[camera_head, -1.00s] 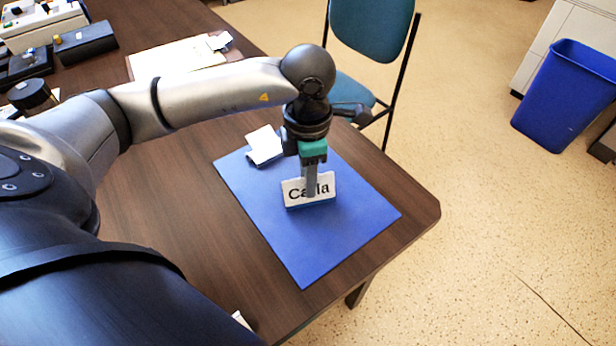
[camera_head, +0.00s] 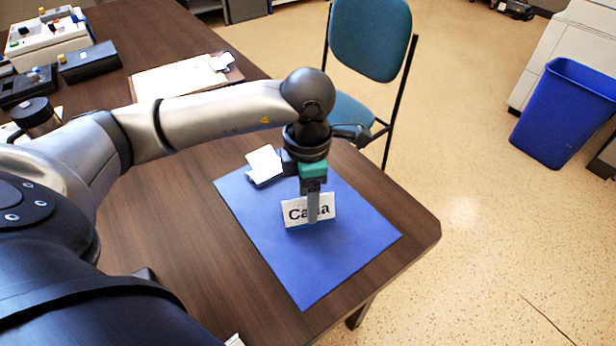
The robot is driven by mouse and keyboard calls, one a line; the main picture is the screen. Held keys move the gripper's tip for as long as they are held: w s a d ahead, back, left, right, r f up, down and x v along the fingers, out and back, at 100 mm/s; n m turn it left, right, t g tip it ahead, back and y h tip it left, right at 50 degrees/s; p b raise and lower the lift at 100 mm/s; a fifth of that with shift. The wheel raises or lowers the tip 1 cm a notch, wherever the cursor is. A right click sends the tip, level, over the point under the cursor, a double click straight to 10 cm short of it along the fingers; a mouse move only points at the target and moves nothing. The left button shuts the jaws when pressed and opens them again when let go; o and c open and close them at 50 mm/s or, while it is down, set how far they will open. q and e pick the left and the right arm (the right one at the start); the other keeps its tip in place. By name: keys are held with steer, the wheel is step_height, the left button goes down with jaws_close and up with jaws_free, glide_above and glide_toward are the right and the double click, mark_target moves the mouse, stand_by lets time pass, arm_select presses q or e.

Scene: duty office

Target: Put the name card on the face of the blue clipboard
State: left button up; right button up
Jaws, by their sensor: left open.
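The blue clipboard (camera_head: 345,255) lies flat near the table's right corner, with its pale clip (camera_head: 264,165) at the far left end. The white name card (camera_head: 293,214), with dark lettering partly hidden by a finger, stands upright over the middle of the clipboard's face and appears to rest on it. My left gripper (camera_head: 313,207) points down at the card, its jaws open, with one grey finger in front of the lettering. The far finger is hidden. My right gripper is not in view.
A second board with white paper (camera_head: 178,78) lies farther back on the brown table (camera_head: 160,215). Dark trays and a white box (camera_head: 45,42) stand at the far left. A teal chair (camera_head: 368,40) stands behind the table, and a blue bin (camera_head: 565,112) on the floor at right.

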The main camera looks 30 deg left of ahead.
arm_select(q)
steer(key=shift+r, duration=0.45)
step_height(320, 180, up, 11)
steer(key=p, duration=0.3)
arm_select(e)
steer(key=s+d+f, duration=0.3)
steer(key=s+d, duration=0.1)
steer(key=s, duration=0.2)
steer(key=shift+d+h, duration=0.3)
arm_select(q)
steer(key=shift+r, duration=0.1)
